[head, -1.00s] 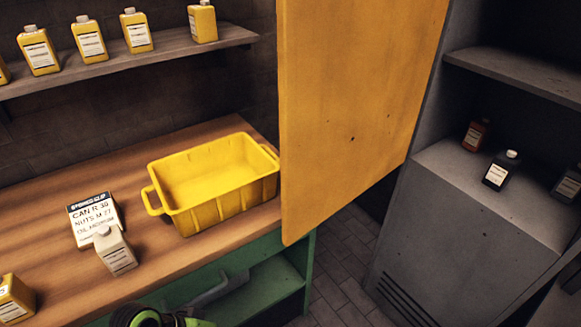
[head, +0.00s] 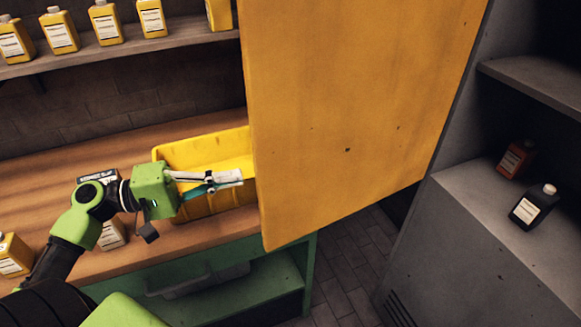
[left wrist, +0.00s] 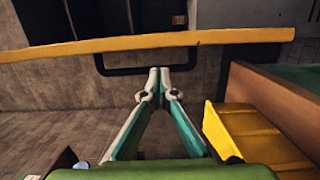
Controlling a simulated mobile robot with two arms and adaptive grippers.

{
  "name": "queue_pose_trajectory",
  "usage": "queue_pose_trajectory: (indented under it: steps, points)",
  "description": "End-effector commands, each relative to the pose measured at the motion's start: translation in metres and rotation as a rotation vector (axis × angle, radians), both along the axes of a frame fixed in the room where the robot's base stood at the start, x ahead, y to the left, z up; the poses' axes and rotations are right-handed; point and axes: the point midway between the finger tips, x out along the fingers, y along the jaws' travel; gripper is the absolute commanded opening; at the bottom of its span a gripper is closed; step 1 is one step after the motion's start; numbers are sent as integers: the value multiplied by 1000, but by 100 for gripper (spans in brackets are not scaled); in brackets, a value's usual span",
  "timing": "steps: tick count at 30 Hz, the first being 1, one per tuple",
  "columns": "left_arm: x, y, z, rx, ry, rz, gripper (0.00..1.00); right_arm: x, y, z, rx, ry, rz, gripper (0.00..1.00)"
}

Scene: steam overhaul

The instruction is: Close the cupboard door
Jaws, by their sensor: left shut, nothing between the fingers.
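The yellow cupboard door (head: 350,110) stands open in the head view, on the left side of the grey cupboard (head: 475,235). Its broad face in the head view shows no handle. In the left wrist view the door (left wrist: 150,43) is a thin yellow band across the top, with a black bar handle (left wrist: 108,71) on the side towards my gripper. My left gripper (head: 241,176) is shut and empty, beside the door's left edge. Its fingertips in the left wrist view (left wrist: 159,72) overlap the handle; I cannot tell whether they touch it. My right gripper is out of view.
A yellow tub (head: 205,148) stands on the wooden bench (head: 45,170) behind my left gripper. Yellow bottles (head: 60,32) line the shelf above. A red bottle (head: 516,158) and a dark bottle (head: 534,206) stand in the cupboard. Tiled floor (head: 345,260) shows below the door.

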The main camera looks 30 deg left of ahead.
Motion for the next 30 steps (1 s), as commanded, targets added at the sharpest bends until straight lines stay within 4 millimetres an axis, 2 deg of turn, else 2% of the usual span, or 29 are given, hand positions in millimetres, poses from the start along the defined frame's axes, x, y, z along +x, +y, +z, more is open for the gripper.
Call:
queue_pose_trajectory:
  steps: [9,18,30]
  points:
    - [32,-38,3,5,-1,-5,0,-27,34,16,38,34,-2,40]
    - [57,-65,1,3,0,-3,0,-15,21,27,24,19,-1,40]
    - [62,-71,-2,5,0,-2,0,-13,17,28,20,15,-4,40]
